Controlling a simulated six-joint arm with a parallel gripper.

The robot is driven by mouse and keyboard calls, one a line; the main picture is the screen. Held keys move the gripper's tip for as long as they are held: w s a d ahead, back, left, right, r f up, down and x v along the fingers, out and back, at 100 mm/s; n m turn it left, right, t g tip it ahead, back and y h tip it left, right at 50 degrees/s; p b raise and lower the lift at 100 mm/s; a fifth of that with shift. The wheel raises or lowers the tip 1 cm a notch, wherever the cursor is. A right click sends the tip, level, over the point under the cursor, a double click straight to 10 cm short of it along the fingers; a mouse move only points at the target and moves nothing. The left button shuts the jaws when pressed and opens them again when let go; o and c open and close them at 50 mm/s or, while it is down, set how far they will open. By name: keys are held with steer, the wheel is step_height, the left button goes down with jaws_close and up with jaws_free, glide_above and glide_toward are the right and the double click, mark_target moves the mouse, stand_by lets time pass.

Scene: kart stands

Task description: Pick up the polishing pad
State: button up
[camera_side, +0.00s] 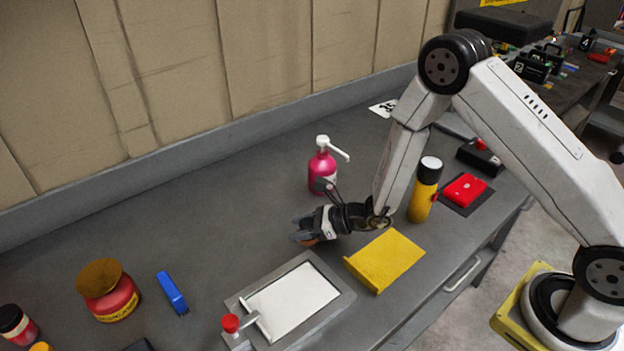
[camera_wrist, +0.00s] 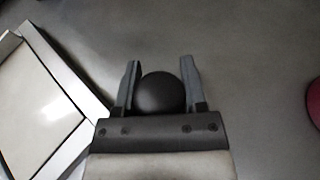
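My gripper (camera_side: 303,232) is low over the middle of the grey bench, to the left of my forearm. In the wrist view its two fingers (camera_wrist: 159,75) stand on either side of a round black knob, which I take to be the handle of the polishing pad (camera_wrist: 160,93). The knob fills the gap and appears to touch both fingers. In the side view a small orange-brown edge of the pad (camera_side: 311,242) shows under the fingers; the rest is hidden. I cannot tell whether it touches the bench.
A pink pump bottle (camera_side: 322,170) stands behind my gripper. A framed white tray (camera_side: 346,296) and a yellow sheet (camera_side: 385,260) lie in front. A yellow bottle (camera_side: 424,192) stands right. A red jar (camera_side: 110,292) and blue tool (camera_side: 172,292) are left.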

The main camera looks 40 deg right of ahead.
jaws_close()
steer(key=shift+r, duration=5)
